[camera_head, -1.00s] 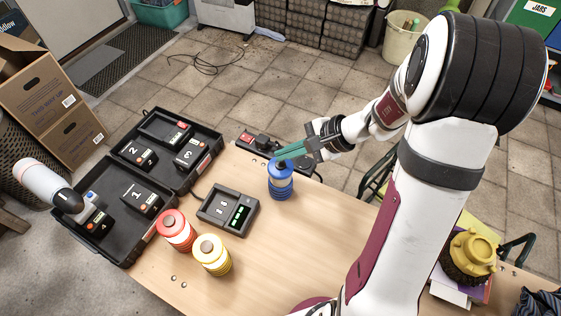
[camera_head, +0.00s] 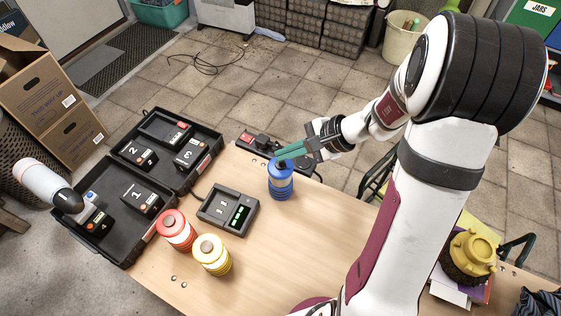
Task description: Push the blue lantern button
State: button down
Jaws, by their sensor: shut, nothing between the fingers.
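The blue lantern (camera_head: 281,184) stands upright on the wooden table near its far edge. A red lantern (camera_head: 175,230) and a yellow lantern (camera_head: 211,255) stand upright nearer on the table, to the left.
A charger (camera_head: 228,209) with green lights lies left of the blue lantern. An open black case (camera_head: 122,233) with numbered battery packs is at the left. A power strip (camera_head: 246,141) lies behind the lantern. A yellow object (camera_head: 473,252) is at the right. The table front is clear.

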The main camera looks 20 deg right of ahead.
aim_at(286, 164)
jog(key=shift+f, duration=0.1)
jog(key=shift+f, duration=0.35)
jog(key=shift+f, duration=0.4)
dwell(0.5)
jog(key=shift+r, duration=0.85)
jog(key=shift+r, duration=0.1)
jog(key=shift+r, duration=2.4)
